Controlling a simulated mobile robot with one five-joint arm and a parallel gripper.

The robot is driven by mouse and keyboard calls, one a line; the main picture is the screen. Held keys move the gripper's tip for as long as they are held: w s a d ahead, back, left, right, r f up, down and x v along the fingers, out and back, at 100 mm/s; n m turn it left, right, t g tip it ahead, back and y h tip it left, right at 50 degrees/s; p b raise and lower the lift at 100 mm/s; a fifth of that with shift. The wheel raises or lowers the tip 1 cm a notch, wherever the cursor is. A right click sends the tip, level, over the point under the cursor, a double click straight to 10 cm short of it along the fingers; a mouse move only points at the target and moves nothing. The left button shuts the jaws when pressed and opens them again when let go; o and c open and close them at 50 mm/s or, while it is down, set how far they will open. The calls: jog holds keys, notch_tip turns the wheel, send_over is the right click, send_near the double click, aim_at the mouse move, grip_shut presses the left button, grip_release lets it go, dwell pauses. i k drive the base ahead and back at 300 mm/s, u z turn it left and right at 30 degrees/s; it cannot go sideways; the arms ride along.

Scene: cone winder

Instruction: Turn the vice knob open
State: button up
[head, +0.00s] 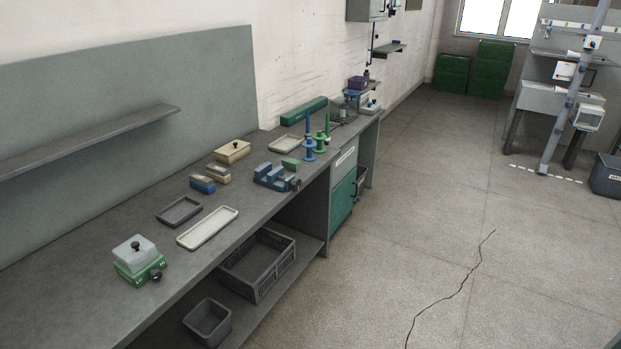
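A blue vice (268,177) sits on the grey workbench (95,258), near its front edge at the middle of the head view. A small dark round knob (296,184) is at the vice's right end, towards the bench edge. The vice is small in view, and I cannot tell how far apart its jaws are. My gripper is not in view.
Near the vice are a beige box (232,151), blue and tan blocks, and green and blue spindles (308,140). A green device with a dark knob (155,275) stands nearer. The floor (440,215) right of the bench is clear.

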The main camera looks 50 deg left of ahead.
aim_at(296, 184)
jog(key=i, duration=0.85)
jog(key=u, duration=0.35)
jog(key=k, duration=0.15)
jog(key=u, duration=2.55)
jog(key=i, duration=1)
jog(key=u, duration=0.25)
